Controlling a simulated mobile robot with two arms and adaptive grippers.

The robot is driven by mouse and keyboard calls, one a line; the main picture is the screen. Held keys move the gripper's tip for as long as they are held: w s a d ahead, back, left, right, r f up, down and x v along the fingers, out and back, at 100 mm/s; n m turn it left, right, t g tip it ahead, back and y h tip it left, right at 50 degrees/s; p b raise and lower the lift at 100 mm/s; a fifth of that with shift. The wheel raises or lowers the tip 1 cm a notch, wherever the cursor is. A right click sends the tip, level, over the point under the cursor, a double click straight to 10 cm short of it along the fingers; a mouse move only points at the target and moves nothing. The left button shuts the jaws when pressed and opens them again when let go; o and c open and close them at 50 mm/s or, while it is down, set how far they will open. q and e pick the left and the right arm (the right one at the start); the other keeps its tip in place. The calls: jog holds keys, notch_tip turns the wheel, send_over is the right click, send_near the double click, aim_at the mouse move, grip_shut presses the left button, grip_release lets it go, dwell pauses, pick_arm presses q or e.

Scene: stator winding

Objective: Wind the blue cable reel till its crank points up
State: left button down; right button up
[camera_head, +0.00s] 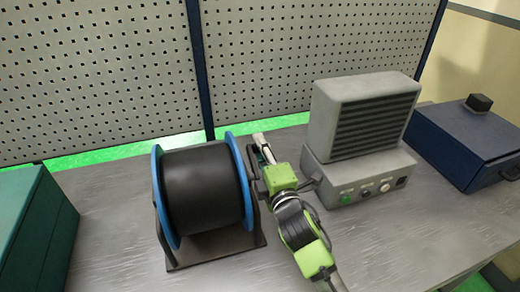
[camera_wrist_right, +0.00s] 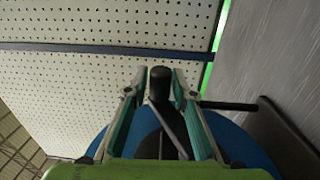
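The cable reel has blue flanges (camera_head: 160,200) and a wide black drum of cable (camera_head: 203,187). It stands on a dark base plate at the table's middle left. Its crank is on the right side, mostly hidden by my right gripper (camera_head: 262,150) in the head view. In the right wrist view the black crank handle (camera_wrist_right: 160,85) lies between the two fingers of my right gripper (camera_wrist_right: 160,92), which look closed against its sides. A thin crank arm (camera_wrist_right: 175,130) runs from the handle down across the blue flange (camera_wrist_right: 235,140). My left gripper is not in view.
A grey louvred machine (camera_head: 362,125) with a button panel stands close to the right of my arm. A dark blue box (camera_head: 465,145) is farther right, a green box (camera_head: 35,235) at the left edge. A perforated board (camera_head: 290,60) rises behind the table.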

jog(key=shift+o, duration=0.4)
jog(key=v, duration=1.2)
